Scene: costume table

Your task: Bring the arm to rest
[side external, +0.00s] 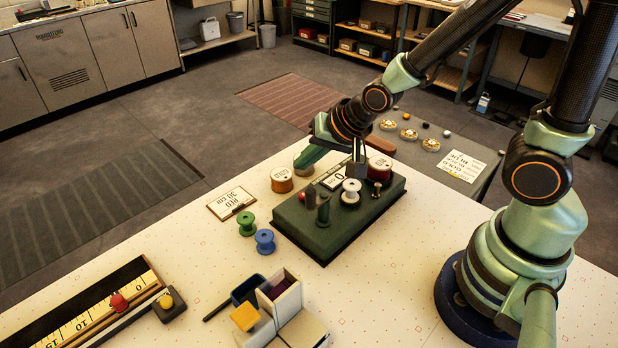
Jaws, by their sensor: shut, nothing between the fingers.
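My gripper (357,172) points down over the dark green block (318,244), close above or behind the white spool (351,191) on it. Its slim fingers look closed together with nothing between them. Whether the tips touch anything is hard to tell. A red spool (381,168) stands on the block just right of the fingers. My arm is bent and reaches in from the right.
Near the block are an orange spool (282,180), a green spool (246,224), a blue spool (265,241) and a lettered card (231,203). A ruler tray (90,308) and an open white box (286,302) lie in front. The tabletop right of the block is clear.

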